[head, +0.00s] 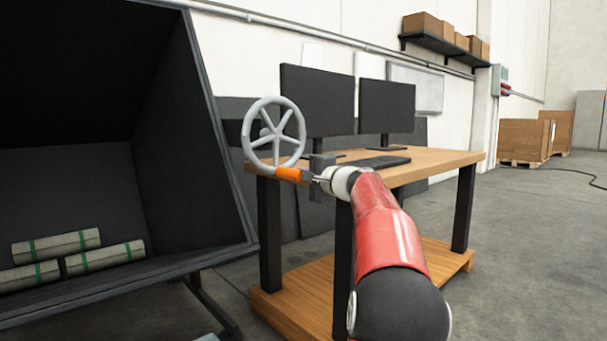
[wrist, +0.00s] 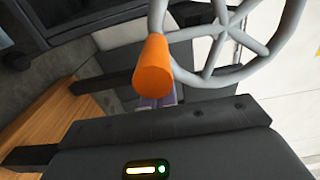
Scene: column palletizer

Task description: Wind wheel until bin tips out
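A grey spoked wheel (head: 273,134) stands upright at the left end of the wooden workbench, with an orange handle (head: 289,174) at its lower rim. My gripper (head: 308,176) is at the right end of this handle, touching it or very close. In the wrist view the orange handle (wrist: 153,70) is just ahead of the gripper body and covers most of the fingers, so their grip cannot be made out. The wheel (wrist: 225,40) shows behind it. The dark bin (head: 190,130) at left is tilted with its open side facing me. Several grey-green rolls (head: 75,255) lie inside it.
The workbench (head: 440,158) carries two monitors (head: 317,100) and a keyboard. The bin's lower edge and stand are left of the bench legs. Crates (head: 525,138) stand far back right. The floor (head: 530,250) at right is clear.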

